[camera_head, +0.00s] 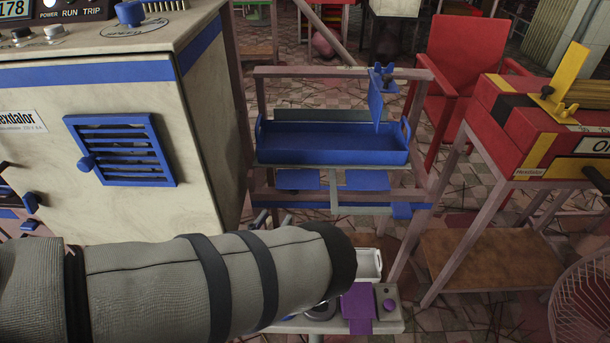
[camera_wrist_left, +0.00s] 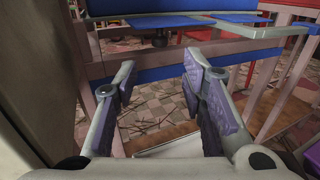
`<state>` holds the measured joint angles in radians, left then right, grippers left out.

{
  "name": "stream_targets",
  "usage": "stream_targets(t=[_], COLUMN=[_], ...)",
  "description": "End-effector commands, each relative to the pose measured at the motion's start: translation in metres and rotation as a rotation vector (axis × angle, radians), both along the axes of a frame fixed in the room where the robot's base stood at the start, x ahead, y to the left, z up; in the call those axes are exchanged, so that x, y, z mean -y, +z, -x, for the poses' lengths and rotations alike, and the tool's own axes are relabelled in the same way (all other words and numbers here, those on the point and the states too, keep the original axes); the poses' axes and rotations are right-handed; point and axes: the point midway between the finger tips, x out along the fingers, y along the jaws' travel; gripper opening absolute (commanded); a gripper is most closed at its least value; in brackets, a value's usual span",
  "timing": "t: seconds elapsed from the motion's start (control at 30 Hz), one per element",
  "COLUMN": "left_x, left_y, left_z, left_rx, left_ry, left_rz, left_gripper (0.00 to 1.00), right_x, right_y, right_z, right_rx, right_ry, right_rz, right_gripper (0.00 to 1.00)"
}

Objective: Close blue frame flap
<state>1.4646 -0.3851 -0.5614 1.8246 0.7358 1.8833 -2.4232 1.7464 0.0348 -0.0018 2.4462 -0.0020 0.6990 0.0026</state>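A blue flap (camera_head: 376,97) hangs tilted from a bracket at the upper right of a wooden frame (camera_head: 340,73), above a blue tray (camera_head: 330,143). Two more flat blue plates (camera_head: 297,180) (camera_head: 366,180) show under the tray; I cannot tell which piece is the task's flap. My left arm reaches in low from the left, and its gripper is mostly hidden behind the forearm in the head view. In the left wrist view my left gripper (camera_wrist_left: 158,78) is open and empty, facing a blue crossbar (camera_wrist_left: 150,62) below the tray. My right gripper is not in view.
A cream cabinet (camera_head: 110,130) with a blue louvred vent stands at the left. A red machine (camera_head: 530,120) on a wooden stand is at the right, with a red chair (camera_head: 462,60) behind. A small table with a purple piece (camera_head: 358,303) stands below the frame.

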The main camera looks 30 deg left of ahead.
Motion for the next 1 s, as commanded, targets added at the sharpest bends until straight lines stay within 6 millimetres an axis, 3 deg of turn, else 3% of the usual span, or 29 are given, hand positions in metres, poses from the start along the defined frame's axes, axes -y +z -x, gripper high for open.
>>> stream_targets(t=[0.3,0.5,0.87,1.0], left_x=[-0.012,-0.017,-0.019,-0.019], left_y=[0.001,0.0,0.0,0.0], left_z=[-0.072,-0.107,-0.116,-0.116], left_rx=[0.005,0.001,0.0,0.0], left_ry=[0.0,0.0,0.0,0.0], left_rz=[0.002,0.002,0.002,0.002], left_gripper=[0.38,0.38,0.38,0.06], right_x=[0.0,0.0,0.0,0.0], right_y=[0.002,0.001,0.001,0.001], right_z=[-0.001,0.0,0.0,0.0], right_rx=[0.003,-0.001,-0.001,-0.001], right_ry=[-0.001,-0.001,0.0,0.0], right_rz=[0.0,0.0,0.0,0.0], right_gripper=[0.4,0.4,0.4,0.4])
